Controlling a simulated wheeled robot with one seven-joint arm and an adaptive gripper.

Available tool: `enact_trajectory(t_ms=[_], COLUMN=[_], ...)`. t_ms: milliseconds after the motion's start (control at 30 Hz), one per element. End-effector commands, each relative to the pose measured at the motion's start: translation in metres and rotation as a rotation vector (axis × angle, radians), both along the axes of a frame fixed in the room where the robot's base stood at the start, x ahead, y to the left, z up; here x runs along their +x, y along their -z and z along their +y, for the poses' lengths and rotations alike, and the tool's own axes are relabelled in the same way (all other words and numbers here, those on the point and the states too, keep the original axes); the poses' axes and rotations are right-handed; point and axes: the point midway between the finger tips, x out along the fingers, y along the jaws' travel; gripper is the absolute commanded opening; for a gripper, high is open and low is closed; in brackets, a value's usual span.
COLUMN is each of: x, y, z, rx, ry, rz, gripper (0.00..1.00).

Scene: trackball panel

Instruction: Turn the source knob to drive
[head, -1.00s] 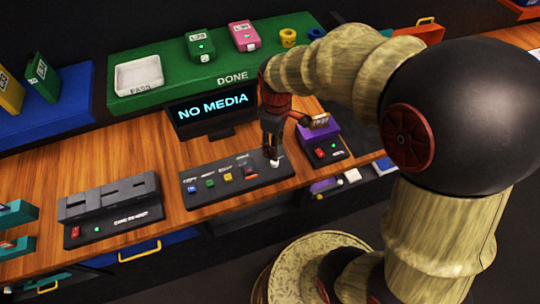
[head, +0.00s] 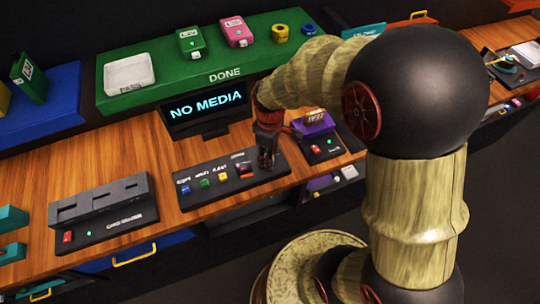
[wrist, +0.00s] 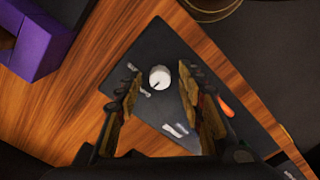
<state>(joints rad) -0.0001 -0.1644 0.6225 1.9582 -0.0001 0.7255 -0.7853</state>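The source knob (wrist: 159,77) is a small white round knob with a dark pointer mark toward the lower left in the wrist view. It sits on a dark control panel (wrist: 168,42), which also shows in the head view (head: 215,190). My gripper (wrist: 158,76) is open, with one finger on each side of the knob in the wrist view and visible gaps to it. I cannot tell how far the fingertips are above the panel. In the head view my gripper (head: 267,165) points down over the panel's right end and hides the knob. White labels near the knob are too blurred to read.
Coloured buttons (head: 205,184) line the panel to the left. A screen (head: 207,107) reading "NO MEDIA" stands behind. A purple-topped device (head: 314,128) stands close to the right. A card reader (head: 100,204) is at the left. Bare wood (head: 110,155) lies between.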

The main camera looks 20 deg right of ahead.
Motion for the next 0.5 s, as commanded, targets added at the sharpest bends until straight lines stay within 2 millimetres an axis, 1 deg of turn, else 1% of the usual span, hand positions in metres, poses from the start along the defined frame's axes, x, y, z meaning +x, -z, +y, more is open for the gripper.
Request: enact_trajectory(t_ms=[67,500], x=[0.0000,0.0001], y=[-0.0002,-0.0003], z=[0.0000,0.0001], rx=[0.000,0.000], ry=[0.000,0.000], rz=[0.000,0.000], gripper=[0.33,0.08])
